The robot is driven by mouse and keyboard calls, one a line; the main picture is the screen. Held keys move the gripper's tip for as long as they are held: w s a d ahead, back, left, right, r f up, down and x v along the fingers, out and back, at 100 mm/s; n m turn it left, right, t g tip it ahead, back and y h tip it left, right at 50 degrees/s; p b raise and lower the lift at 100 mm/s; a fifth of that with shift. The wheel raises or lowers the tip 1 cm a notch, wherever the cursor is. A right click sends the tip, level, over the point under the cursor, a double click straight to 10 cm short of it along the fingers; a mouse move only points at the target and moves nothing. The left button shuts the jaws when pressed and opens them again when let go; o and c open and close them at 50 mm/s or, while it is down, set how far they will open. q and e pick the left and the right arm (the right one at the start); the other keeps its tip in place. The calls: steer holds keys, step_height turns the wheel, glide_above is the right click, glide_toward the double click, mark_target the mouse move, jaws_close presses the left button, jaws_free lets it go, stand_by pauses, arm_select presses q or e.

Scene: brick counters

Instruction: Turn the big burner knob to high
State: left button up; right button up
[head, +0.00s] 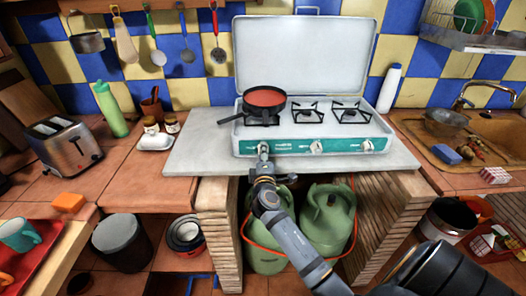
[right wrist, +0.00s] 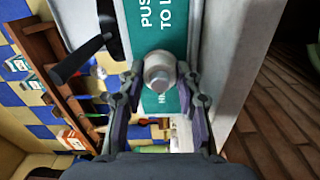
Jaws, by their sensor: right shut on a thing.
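The stove (head: 340,118) is a white camping stove with an open lid and a teal front panel (head: 342,147). The left knob (head: 263,147) is on that panel, below the burner with the pan. My right gripper (head: 263,158) reaches it from below and in front. In the right wrist view the fingers of my right gripper (right wrist: 159,84) are closed on both sides of the round, pale knob (right wrist: 158,70). The knob's pointer cannot be made out. My left gripper is not in view.
A pan (head: 265,97) with red contents sits on the left burner, its black handle pointing left. Two more knobs, the middle (head: 316,147) and the right (head: 368,145), are on the panel. Green gas bottles (head: 328,215) stand below the grey slab (head: 195,155).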

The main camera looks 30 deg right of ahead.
steer(key=shift+n, duration=0.5)
